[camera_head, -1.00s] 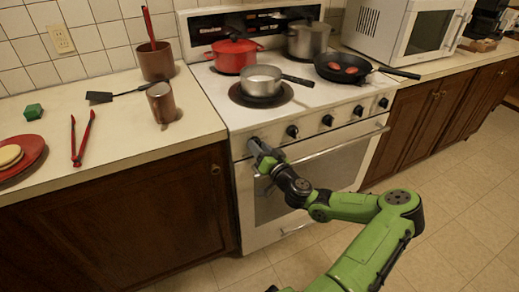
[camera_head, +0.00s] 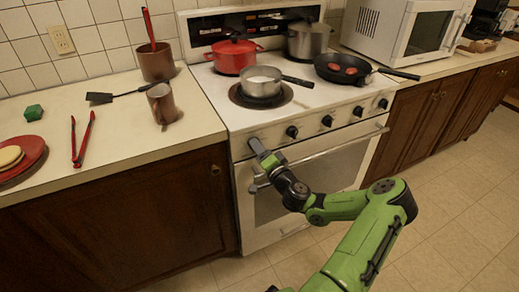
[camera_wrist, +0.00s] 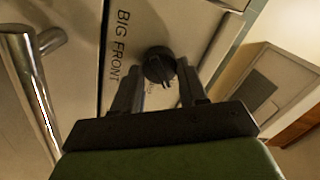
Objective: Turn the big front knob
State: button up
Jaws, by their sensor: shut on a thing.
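The big front knob (camera_wrist: 158,65) is a round black knob on the stove's front panel, beside the printed label "BIG FRONT" (camera_wrist: 122,45), which runs sideways in the wrist view. My gripper (camera_wrist: 160,85) has one finger on each side of the knob and is shut on it. In the head view my gripper (camera_head: 256,146) is at the left end of the stove's knob row and mostly hides this knob. A white stove (camera_head: 310,105) carries the knobs.
More black knobs (camera_head: 327,121) line the panel to the right. The oven handle (camera_head: 335,150) runs just below, close to my gripper, and shows at left in the wrist view (camera_wrist: 30,85). A silver saucepan (camera_head: 262,84), red pot (camera_head: 233,58) and black pan (camera_head: 342,70) stand on top.

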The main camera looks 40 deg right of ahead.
dwell(0.3)
jog(key=o, duration=1.1)
jog(key=shift+c, duration=0.2)
jog(key=r+p+v, duration=0.1)
jog(key=p+v, duration=0.1)
jog(key=v, duration=1.3)
jog(key=shift+s+f, duration=0.4)
jog(key=shift+f, duration=0.1)
jog(key=shift+a, duration=0.1)
